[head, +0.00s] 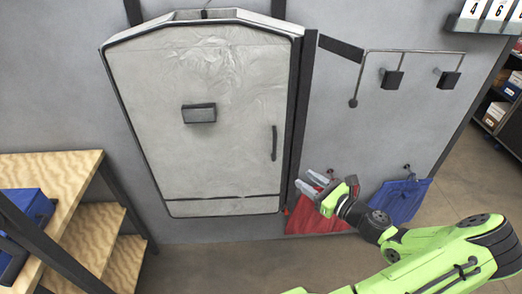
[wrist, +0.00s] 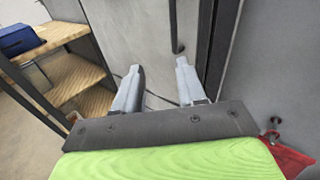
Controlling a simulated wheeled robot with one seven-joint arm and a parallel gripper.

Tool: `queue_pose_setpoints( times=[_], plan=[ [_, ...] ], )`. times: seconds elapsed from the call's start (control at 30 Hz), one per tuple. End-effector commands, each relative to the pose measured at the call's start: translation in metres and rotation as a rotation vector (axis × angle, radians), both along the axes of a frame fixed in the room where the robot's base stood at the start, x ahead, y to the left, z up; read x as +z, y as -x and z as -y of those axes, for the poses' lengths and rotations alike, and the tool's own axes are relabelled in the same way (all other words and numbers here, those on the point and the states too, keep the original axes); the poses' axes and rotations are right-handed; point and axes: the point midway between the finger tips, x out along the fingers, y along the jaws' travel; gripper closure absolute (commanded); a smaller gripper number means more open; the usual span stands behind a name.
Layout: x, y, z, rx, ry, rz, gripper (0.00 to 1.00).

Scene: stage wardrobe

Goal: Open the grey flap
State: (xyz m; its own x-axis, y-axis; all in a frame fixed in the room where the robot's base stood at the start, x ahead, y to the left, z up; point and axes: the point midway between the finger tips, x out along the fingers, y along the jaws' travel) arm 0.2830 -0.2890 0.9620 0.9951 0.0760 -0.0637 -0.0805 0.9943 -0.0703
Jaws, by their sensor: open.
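The grey flap (head: 190,120) is a large pale panel on the wall, and it looks shut. A dark upright bar handle (head: 274,143) is near its right edge, and a dark block (head: 199,113) sits at its upper middle. My gripper (head: 307,184) is open and empty, right of and below the handle in the head view. In the wrist view my gripper (wrist: 158,68) points toward the flap (wrist: 140,30). The lower end of the handle (wrist: 177,28) appears just beyond the right fingertip; I cannot tell whether they touch.
A wooden shelf unit (head: 70,165) with a blue box (head: 28,205) stands at left. Red cloth (head: 318,222) and blue cloth (head: 400,200) hang near my arm. Hooks (head: 392,79) and a bent rod (head: 415,51) are on the wall at right. Floor shows below the flap.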

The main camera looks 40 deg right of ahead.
Motion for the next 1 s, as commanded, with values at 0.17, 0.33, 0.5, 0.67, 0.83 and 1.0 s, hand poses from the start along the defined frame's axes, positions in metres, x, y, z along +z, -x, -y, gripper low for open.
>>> queue_pose_setpoints(
  times=[0.17,0.33,0.5,0.67,0.83,1.0],
  plan=[
    [0.004,0.008,0.021,-0.095,-0.086,0.07,0.6],
    [0.002,-0.026,0.02,-0.087,-0.083,0.067,0.6],
    [0.002,-0.07,0.019,-0.087,-0.082,0.067,0.6],
    [0.002,-0.109,0.02,-0.086,-0.079,0.064,0.6],
    [0.002,-0.137,0.021,-0.089,-0.08,0.063,0.6],
    [0.003,-0.145,0.021,-0.091,-0.081,0.062,0.6]
  ],
)
